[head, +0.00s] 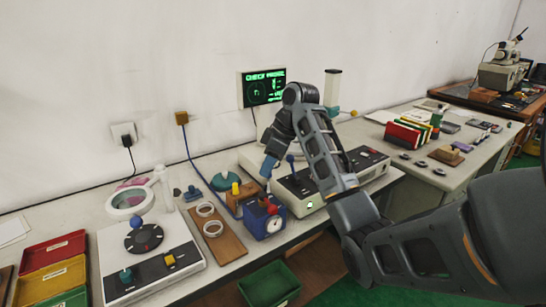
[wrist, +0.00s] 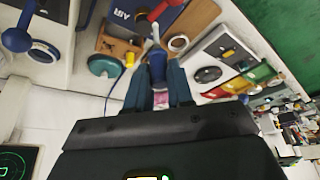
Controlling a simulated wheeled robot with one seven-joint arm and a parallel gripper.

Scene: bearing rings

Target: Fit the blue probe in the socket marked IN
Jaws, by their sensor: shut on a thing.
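My gripper (head: 267,170) points down above the wooden block and the blue AIR box in the head view. In the wrist view its two fingers (wrist: 158,76) are shut on the blue probe (wrist: 157,62), whose far end points toward the AIR box and a red lever. A small wooden block (head: 236,194) with a yellow peg (head: 235,187) stands just left of the gripper; it also shows in the wrist view (wrist: 113,46). I cannot read an IN mark in either view, and I cannot tell whether the probe touches anything.
The blue AIR box (head: 264,225) with a dial and red knob stands close below my gripper. A grey instrument (head: 330,180) with a blue-knobbed lever is to the right. A wooden board (head: 222,243) with pale rings lies left. A blue cable (head: 191,150) hangs from the wall.

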